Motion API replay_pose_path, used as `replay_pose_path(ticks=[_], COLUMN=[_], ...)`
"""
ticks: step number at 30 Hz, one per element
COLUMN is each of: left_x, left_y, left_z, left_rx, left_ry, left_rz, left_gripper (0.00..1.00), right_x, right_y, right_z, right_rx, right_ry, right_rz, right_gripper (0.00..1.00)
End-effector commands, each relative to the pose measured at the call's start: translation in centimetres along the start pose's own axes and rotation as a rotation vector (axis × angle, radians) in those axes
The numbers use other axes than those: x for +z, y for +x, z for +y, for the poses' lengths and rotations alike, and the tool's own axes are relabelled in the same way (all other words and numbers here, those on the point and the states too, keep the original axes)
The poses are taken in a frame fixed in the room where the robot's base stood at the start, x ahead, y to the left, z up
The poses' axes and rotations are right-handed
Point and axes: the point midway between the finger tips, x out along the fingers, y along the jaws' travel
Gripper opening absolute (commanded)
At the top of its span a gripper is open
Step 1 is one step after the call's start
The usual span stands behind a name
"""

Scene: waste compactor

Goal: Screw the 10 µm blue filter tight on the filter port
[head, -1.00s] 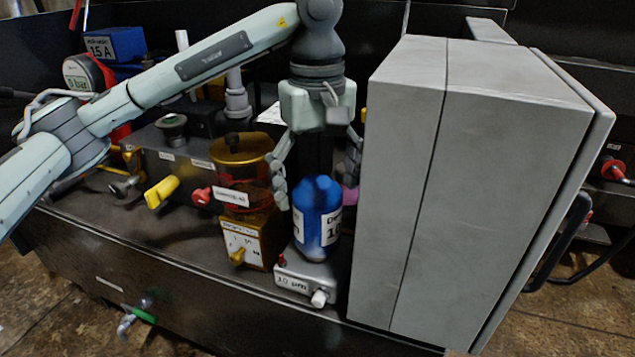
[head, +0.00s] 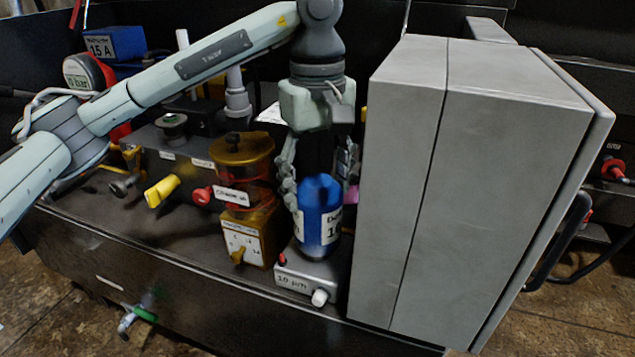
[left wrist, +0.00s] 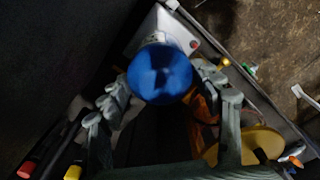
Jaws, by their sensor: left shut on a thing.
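The blue filter (head: 319,226) stands upright on the grey filter port block (head: 306,281), which bears a "10 µm" label. My left gripper (head: 318,190) points down over the filter, with its fingers on either side of the upper part, shut on it. In the left wrist view the round blue top of the filter (left wrist: 160,73) sits between the two fingertips (left wrist: 163,82). Whether the filter's thread is seated in the port is hidden. My right gripper is not in view.
A tall grey cabinet (head: 480,170) stands close on the right of the filter. An amber container (head: 243,165) and an amber box with a yellow knob (head: 249,236) stand close on the left. A yellow valve handle (head: 162,191) and red knob (head: 202,196) lie farther left.

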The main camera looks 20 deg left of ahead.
Motion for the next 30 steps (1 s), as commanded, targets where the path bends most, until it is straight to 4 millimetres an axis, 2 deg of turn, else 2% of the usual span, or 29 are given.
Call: replay_pose_path(ticks=[2,10,23,30], left_x=[0.0,0.0,0.0,0.0], left_y=[0.1,0.1,0.2,0.1], left_z=[0.1,0.1,0.1,0.0], left_rx=[0.003,0.004,0.003,0.003], left_ry=[0.041,0.401,0.503,0.832], left_rz=[0.001,0.001,0.0,-0.001], left_gripper=[0.29,0.29,0.29,0.29], right_x=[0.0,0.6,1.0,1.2], right_y=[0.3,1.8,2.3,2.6], right_z=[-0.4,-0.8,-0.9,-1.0], right_rx=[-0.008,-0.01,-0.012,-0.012], right_ry=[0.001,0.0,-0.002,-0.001], right_rz=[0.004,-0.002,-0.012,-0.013], right_gripper=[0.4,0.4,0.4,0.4])
